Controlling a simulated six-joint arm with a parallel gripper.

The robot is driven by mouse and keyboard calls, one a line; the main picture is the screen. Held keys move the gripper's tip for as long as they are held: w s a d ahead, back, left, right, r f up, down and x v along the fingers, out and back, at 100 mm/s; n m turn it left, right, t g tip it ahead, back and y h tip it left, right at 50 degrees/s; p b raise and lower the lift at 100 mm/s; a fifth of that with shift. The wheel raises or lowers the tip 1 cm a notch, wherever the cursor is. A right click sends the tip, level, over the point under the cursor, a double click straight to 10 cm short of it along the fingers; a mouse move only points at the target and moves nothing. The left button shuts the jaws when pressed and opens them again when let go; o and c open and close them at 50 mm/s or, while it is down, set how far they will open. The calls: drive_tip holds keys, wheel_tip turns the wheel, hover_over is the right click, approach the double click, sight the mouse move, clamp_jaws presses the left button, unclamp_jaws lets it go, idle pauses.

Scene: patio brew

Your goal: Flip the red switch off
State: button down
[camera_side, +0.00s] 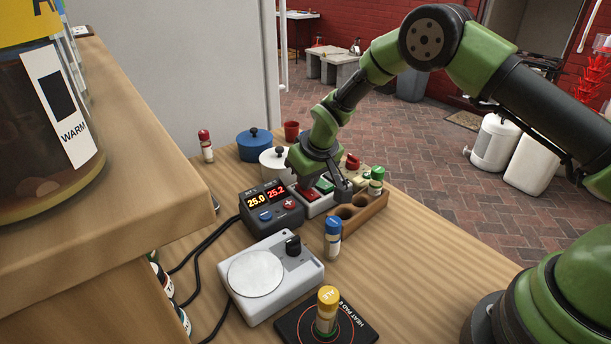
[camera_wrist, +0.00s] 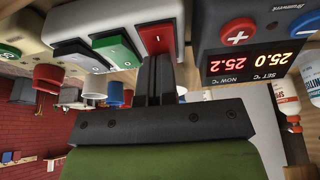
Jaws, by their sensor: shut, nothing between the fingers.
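The red switch (camera_wrist: 157,37) is a rocker with a white line mark, on a pale switch box, at the top middle of the wrist view. It also shows in the side view (camera_side: 309,195), partly under my gripper. My gripper (camera_wrist: 158,60) is shut and empty. Its fingertips are at the near edge of the red switch; I cannot tell whether they touch it.
The temperature controller (camera_side: 271,208) stands close beside the switch box, reading 25.0 and 25.2. A wooden vial rack (camera_side: 366,214), blue-capped vial (camera_side: 333,240), stirrer plate (camera_side: 271,275) and pots (camera_side: 254,146) are nearby.

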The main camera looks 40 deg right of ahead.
sight(311, 192)
drive_tip(key=shift+s+f+g, duration=0.3)
drive_tip(key=shift+s+f, duration=0.05)
drive_tip(key=shift+s, duration=0.4)
wheel_tip(311, 192, up, 5)
drive_tip(key=shift+f, duration=0.15)
drive_tip(key=v, duration=0.9)
drive_tip(key=shift+s+r, duration=0.2)
drive_tip(key=shift+r, duration=0.15)
drive_tip(key=shift+w, duration=0.1)
drive_tip(key=shift+w+a+r, duration=0.2)
drive_tip(key=shift+w+a, duration=0.05)
drive_tip(key=shift+w, duration=0.15)
drive_tip(key=shift+f, duration=0.15)
